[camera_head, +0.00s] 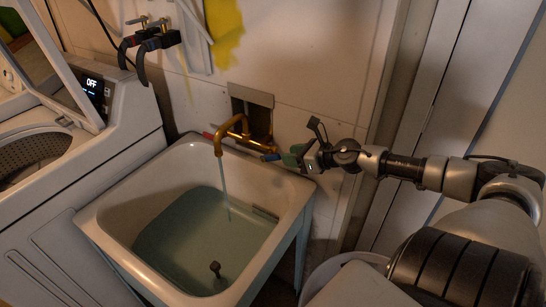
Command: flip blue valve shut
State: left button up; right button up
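The blue valve handle (271,157) is on the right side of the brass faucet (236,134), above the back right rim of the sink. A stream of water runs from the spout into the sink. My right gripper (293,158) comes in from the right, close beside the blue handle. I cannot tell whether it touches the handle, or whether its fingers are open or shut. A red valve handle (208,136) is on the faucet's left side. My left gripper is out of view.
The utility sink (124,200) holds standing water and a dark upright drain piece (215,268). A white washing machine (60,220) with its lid up stands at left. A wall is close behind the faucet. A whitish round bin (322,272) is at lower right.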

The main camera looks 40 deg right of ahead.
aim_at(279, 154)
jog(key=shift+w+a+f, duration=0.1)
jog(key=shift+w+f, duration=0.05)
jog(key=shift+w, duration=0.5)
jog(key=shift+p+x, duration=0.35)
jog(key=shift+x, duration=2.45)
grip_shut()
